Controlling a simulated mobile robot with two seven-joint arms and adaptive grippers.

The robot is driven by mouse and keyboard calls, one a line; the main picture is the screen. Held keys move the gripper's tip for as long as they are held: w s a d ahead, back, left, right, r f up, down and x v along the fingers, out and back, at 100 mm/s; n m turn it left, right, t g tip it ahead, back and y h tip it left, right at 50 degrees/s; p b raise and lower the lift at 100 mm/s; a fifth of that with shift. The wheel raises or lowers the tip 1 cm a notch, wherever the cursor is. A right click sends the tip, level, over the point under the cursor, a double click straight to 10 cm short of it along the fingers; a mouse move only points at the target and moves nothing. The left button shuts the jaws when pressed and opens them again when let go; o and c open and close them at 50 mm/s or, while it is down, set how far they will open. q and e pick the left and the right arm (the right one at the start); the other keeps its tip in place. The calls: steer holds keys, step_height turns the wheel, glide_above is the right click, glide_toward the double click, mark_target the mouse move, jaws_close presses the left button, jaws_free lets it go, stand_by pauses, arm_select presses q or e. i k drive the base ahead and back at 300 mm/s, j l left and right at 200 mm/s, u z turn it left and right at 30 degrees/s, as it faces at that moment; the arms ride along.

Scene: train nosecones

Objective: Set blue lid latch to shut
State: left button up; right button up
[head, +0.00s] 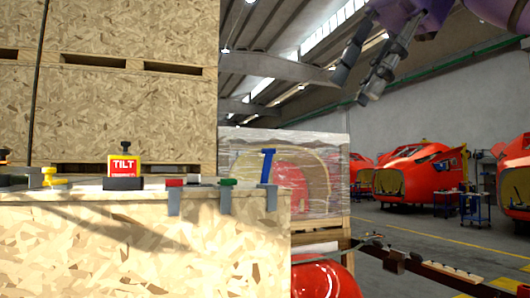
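The blue lid latch (267,167) is on the right corner of the wooden crate (150,245). Its blue handle stands up, slightly tilted, above a grey bracket (272,198) that hangs over the crate's edge. My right gripper (354,86) comes in from the top right. Its dark fingers are spread and empty, above and to the right of the blue latch and well apart from it. My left gripper is not in view.
A green latch (227,182) and a red latch (175,182) lie low along the crate's edge. A yellow-and-red TILT box (124,166) and a yellow handle (53,178) are farther left. A tall wooden crate stack (130,110) and a plastic-wrapped crate (320,150) stand behind.

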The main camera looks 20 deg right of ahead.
mark_target(268, 152)
steer(key=i, duration=1.3)
